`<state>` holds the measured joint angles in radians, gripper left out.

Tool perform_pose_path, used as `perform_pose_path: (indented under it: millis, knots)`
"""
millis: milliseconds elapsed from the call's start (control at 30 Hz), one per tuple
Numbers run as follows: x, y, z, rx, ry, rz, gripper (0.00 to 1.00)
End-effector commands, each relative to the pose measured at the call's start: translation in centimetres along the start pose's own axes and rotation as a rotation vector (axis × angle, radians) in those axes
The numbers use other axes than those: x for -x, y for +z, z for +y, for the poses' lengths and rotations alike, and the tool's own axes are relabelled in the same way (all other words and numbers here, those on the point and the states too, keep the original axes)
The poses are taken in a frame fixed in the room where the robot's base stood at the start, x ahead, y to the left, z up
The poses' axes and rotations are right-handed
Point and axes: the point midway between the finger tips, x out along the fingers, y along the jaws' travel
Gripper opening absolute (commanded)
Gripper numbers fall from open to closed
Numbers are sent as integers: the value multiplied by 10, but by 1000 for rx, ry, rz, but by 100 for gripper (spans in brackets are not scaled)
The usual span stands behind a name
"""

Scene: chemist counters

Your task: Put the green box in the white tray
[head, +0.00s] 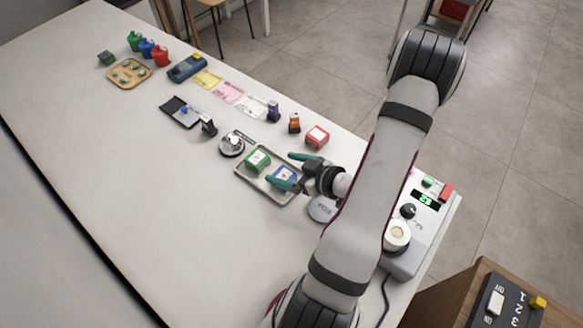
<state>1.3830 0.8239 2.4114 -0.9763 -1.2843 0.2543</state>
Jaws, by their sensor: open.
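The green box (257,160) has a white label on top and sits in the left part of the white tray (245,178). A blue box (284,174) with a white label is in the right part of the same tray, partly hidden by my gripper. My gripper (280,168) comes in from the right with its two teal fingers spread open. The fingers lie over the tray's right half, around or above the blue box; their exact height is hard to tell. The green box is just beyond the fingertips, with no finger seen closed on it.
A red box (317,137), an orange item (294,123) and a purple bottle (273,110) stand behind the tray. A round metal item (231,144) is to its left. A grey device with a display (425,201) stands at the right. The counter's front left is clear.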

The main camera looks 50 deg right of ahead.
Motion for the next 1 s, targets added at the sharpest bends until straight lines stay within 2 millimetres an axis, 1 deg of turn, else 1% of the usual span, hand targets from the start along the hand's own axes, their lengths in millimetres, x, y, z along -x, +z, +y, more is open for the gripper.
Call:
perform_pose_path:
  millis: [33,133,267,367,433,467,500,533,567,600,633,667,700,733,767,800,900,933,1000]
  knots:
    - [9,0,2,-1,5,0,92]
    - [22,0,1,0,2,0,92]
    - [27,0,0,1,0,0,92]
    - [24,-1,3,10,10,-39,92]
    - [15,-5,14,36,55,-159,92]
    - [12,-10,20,51,93,-235,92]
    - [9,-22,27,66,159,-343,92]
    - [10,-34,28,65,217,-421,92]
    - [13,-47,25,52,275,-491,92]
    - [21,-64,13,19,342,-568,92]
    - [29,-76,-2,-21,382,-617,92]
    - [38,-86,-22,-67,408,-661,92]
    - [53,-95,-54,-140,422,-716,92]
    - [65,-99,-82,-197,416,-755,92]
    - [78,-101,-111,-254,396,-797,92]
    - [96,-101,-149,-324,355,-853,92]
    - [141,-96,-225,-446,229,-986,92]
    - [151,-95,-240,-466,198,-1018,92]
    - [170,-92,-264,-499,145,-1073,92]
